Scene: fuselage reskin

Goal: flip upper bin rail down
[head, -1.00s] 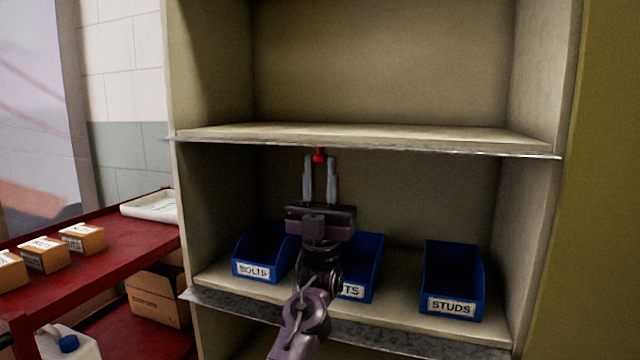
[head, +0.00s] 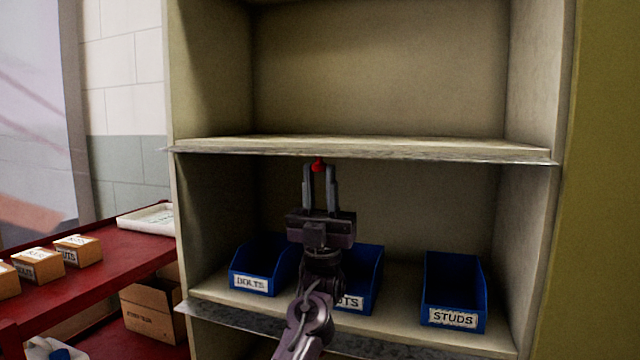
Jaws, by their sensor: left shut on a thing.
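The upper bin rail (head: 430,157) is a thin grey metal strip along the front edge of the upper shelf. It shows nearly edge-on, so its exact tilt is hard to tell. A small red knob (head: 318,164) sits at the rail, left of its middle. My left gripper (head: 318,172) reaches up from below, in front of the lower bay. Its two fingertips are on either side of the red knob and shut on it, just under the rail. My right gripper is out of view.
Blue bins for bolts (head: 262,265), a partly hidden one (head: 368,270) and studs (head: 453,290) stand on the lower shelf, behind a lower metal rail (head: 420,343). A red cart (head: 110,265) with small boxes stands at left. The upper bay is empty.

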